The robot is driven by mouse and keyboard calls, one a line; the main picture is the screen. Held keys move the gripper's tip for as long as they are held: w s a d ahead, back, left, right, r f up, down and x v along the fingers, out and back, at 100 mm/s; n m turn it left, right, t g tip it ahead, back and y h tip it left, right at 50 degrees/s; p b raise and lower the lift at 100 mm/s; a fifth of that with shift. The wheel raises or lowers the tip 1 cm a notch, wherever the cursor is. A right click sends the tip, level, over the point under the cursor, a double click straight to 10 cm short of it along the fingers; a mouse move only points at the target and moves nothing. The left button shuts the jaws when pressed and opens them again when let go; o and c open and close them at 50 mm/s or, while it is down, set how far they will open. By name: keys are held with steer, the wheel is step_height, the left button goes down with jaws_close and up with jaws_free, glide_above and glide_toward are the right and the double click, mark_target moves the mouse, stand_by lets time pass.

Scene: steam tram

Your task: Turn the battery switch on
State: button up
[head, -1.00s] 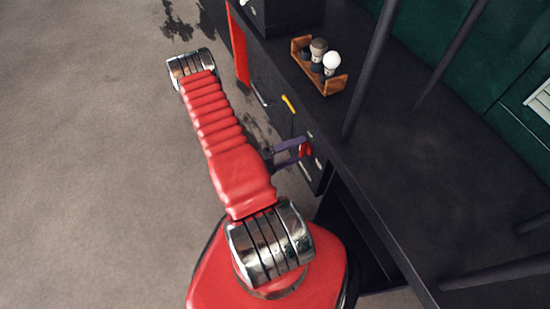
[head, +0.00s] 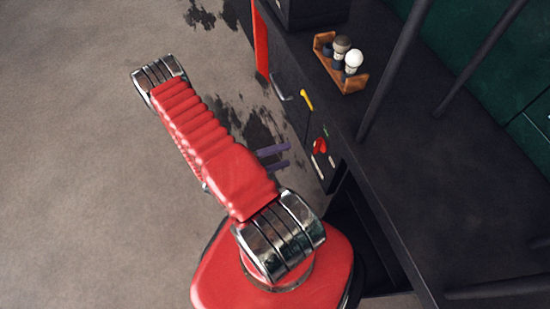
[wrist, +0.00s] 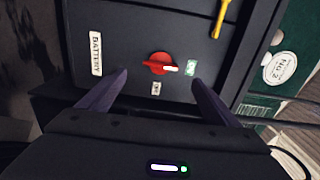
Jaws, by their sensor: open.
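The battery switch (wrist: 160,64) is a red rotary knob on a dark panel. Its white pointer points right, at a small green label (wrist: 191,68). A small white label (wrist: 157,88) sits below the knob, and a white BATTERY label (wrist: 96,53) is at the left of the panel. In the head view the red switch (head: 319,146) is on the side of the dark cabinet. My gripper (wrist: 161,77) is open and empty, its purple fingers on either side of the knob in the wrist view. In the head view my gripper (head: 287,156) stands apart from the panel.
A yellow lever (head: 307,100) and a grey handle (head: 281,88) are on the same cabinet side. A wooden rack (head: 341,72) with small round-topped items sits on top. Dark posts (head: 393,70) rise from the cabinet top. The floor at left is clear.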

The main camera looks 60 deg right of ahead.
steer(key=shift+v, duration=1.2)
